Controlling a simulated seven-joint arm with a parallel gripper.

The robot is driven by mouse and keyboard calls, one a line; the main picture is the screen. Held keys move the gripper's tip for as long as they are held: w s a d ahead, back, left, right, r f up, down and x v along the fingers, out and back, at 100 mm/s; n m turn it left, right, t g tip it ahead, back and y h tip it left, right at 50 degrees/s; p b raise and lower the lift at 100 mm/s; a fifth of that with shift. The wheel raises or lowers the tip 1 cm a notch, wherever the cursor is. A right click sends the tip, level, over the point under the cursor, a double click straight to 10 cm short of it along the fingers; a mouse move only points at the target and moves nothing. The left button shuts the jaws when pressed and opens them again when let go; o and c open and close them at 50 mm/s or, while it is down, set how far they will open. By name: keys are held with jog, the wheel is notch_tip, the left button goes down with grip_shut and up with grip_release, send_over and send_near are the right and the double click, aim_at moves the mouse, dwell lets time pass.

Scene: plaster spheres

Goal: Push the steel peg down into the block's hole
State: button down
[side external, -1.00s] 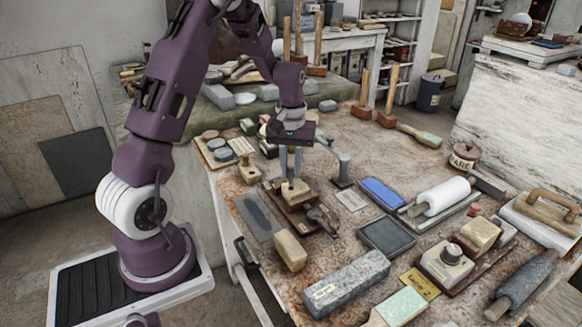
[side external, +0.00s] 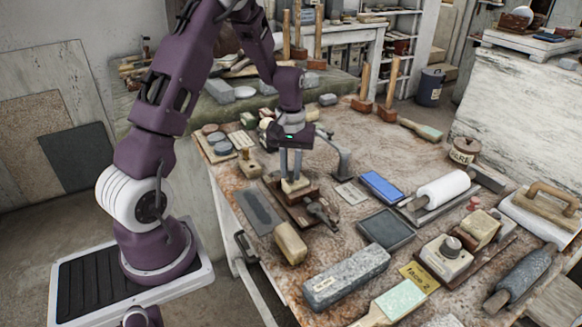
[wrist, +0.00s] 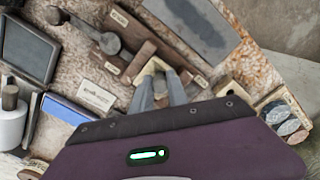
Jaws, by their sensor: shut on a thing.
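The pale block (side external: 295,187) sits on a dark wooden base on the bench. It also shows in the wrist view (wrist: 157,67), just beyond the fingertips. My gripper (side external: 291,176) points straight down over the block, its fingertips at or just above the block's top. In the wrist view the two grey fingers (wrist: 161,86) stand a short way apart. The steel peg is hidden between the fingers, and the gripper is shut on it. The hole is covered, so how deep the peg sits cannot be told.
A dark metal clamp (side external: 322,212) lies right of the block. A grey lamp-like stand (side external: 343,163) rises close behind it. A dark flat plate (side external: 258,212) lies to the left, a tan block (side external: 290,243) in front. A blue box (side external: 381,187) lies farther right.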

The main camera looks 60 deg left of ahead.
jog(key=shift+f, duration=0.35)
jog(key=c, duration=1.2)
grip_release()
jog(key=shift+r, duration=2)
